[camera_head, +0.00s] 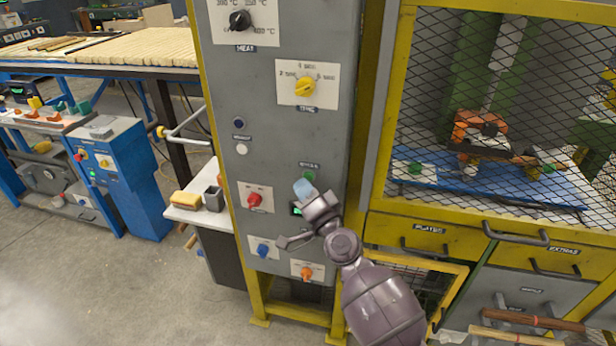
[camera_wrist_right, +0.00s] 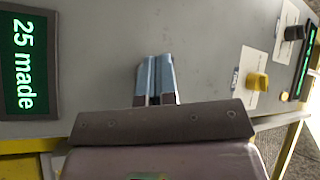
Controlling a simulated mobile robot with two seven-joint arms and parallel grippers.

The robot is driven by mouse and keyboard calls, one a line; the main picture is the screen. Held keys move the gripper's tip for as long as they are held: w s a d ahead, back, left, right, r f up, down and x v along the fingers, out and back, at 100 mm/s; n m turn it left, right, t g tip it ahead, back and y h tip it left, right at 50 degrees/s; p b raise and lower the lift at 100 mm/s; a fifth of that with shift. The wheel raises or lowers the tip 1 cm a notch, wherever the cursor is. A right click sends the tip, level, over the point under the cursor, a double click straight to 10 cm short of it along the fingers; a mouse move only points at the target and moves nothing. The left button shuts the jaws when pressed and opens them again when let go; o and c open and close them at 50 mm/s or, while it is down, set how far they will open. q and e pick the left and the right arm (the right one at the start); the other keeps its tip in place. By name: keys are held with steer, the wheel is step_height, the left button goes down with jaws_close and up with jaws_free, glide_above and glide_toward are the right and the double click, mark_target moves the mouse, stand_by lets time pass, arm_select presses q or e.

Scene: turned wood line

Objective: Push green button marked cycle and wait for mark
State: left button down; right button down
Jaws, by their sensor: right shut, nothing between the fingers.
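The grey control panel (camera_head: 270,130) stands upright in a yellow frame. A small label (camera_head: 310,166) sits above the green button (camera_head: 309,174), which shows only as a sliver behind my fingertips. My right gripper (camera_head: 302,187) is shut and empty, with its blue-grey fingertips at or just in front of the button; I cannot tell whether they touch it. In the right wrist view the closed fingers (camera_wrist_right: 156,75) point at the panel face and the button is hidden. A green display (camera_wrist_right: 22,65) there reads "25 made". My left gripper is not in view.
A mesh-fronted yellow cabinet (camera_head: 402,100) stands at right. A small white shelf (camera_head: 190,213) juts out at left.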

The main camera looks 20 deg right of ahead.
steer(key=shift+s+a, duration=0.2)
steer(key=shift+s, duration=0.05)
steer(key=shift+s, duration=0.1)
steer(key=s+a, duration=0.1)
steer(key=s, duration=0.1)
steer(key=s+a+p, duration=0.1)
steer(key=s, duration=0.1)
steer(key=shift+a, duration=0.4)
stand_by(0.6)
steer(key=shift+a, duration=0.1)
